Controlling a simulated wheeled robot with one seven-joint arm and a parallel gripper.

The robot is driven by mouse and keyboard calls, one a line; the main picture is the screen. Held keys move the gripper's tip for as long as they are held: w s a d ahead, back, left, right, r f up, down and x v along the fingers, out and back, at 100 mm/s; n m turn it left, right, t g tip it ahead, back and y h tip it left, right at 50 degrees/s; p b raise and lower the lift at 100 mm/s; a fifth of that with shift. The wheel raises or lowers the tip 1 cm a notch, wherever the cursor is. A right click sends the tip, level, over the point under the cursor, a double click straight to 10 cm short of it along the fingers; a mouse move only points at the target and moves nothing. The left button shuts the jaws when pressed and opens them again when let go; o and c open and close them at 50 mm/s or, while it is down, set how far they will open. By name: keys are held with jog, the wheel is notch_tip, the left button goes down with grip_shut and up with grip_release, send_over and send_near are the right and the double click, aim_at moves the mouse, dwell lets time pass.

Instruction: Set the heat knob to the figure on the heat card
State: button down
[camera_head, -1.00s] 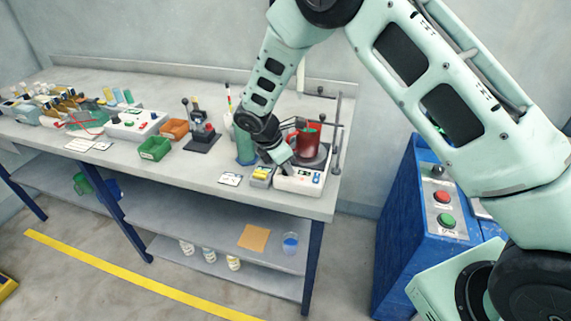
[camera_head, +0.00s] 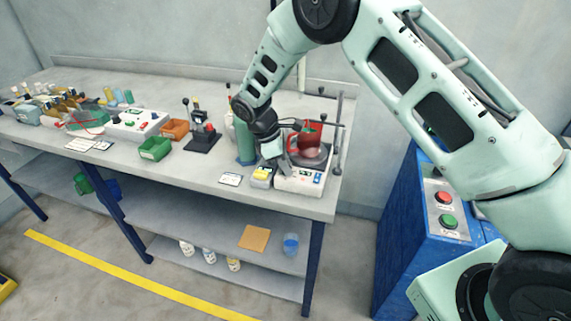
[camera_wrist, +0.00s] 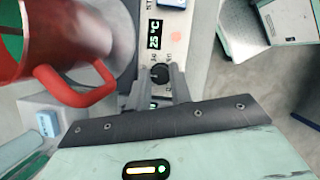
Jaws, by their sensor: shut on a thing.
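The hot plate unit (camera_head: 302,184) stands at the right end of the bench, with its white control panel facing front. In the wrist view, the black heat knob (camera_wrist: 160,72) sits below a lit display (camera_wrist: 155,34) that reads about 25 °C. My gripper (camera_wrist: 158,86) is shut on the knob, one finger on each side. In the head view, my gripper (camera_head: 279,167) is low over the unit's panel and hides the knob. A small white card (camera_head: 230,179) lies on the bench left of the unit; its print is too small to read.
A red mug (camera_wrist: 60,45) stands close beside my gripper, its handle toward the fingers. A small grey box with a yellow top (camera_head: 262,176) sits left of the unit. A rod stand (camera_head: 338,135) rises at the right. A blue cabinet (camera_head: 400,235) is further right.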

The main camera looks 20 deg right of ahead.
jog(key=c, duration=1.5)
grip_release()
jog(key=shift+c, duration=0.2)
jog(key=b+v, duration=0.3)
jog(key=v, duration=1.4)
jog(key=shift+r, duration=0.25)
